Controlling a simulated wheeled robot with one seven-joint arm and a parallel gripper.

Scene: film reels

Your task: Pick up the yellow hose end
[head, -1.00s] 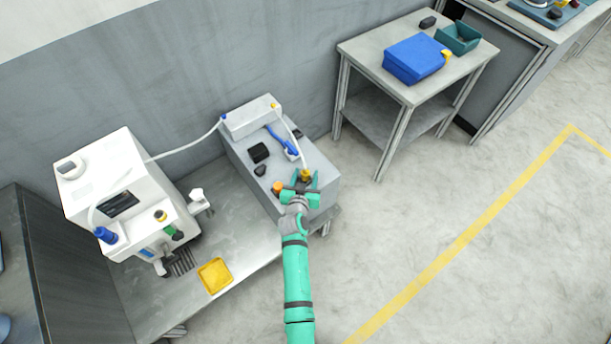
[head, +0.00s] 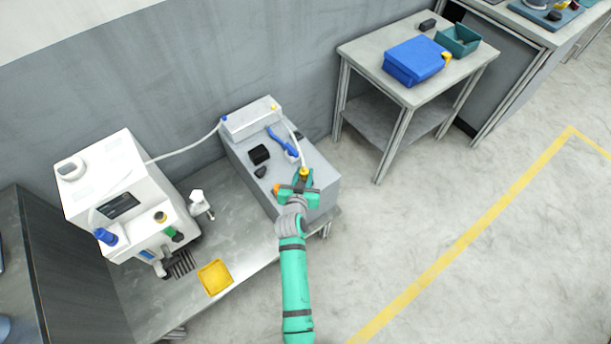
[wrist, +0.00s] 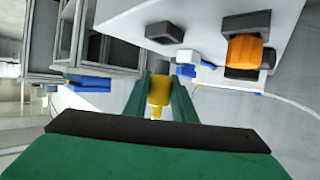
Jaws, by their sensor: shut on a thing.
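The yellow hose end (head: 304,172) is at the front part of the grey box-shaped unit (head: 318,178), with a pale hose (head: 297,143) running back from it to the raised rear block. My gripper (head: 304,181) has its green fingers shut on the yellow hose end. In the wrist view the yellow hose end (wrist: 159,90) sits between the two green fingers (wrist: 160,98). The fingers hide part of its sides. I cannot tell whether it still touches the unit.
An orange knob (wrist: 245,52) sits on the unit close beside my gripper. A blue-handled tool (head: 281,140) and black blocks (head: 259,154) lie on the unit's top. A white machine (head: 125,190) and a yellow tray (head: 215,277) stand to the left. Open floor lies to the right.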

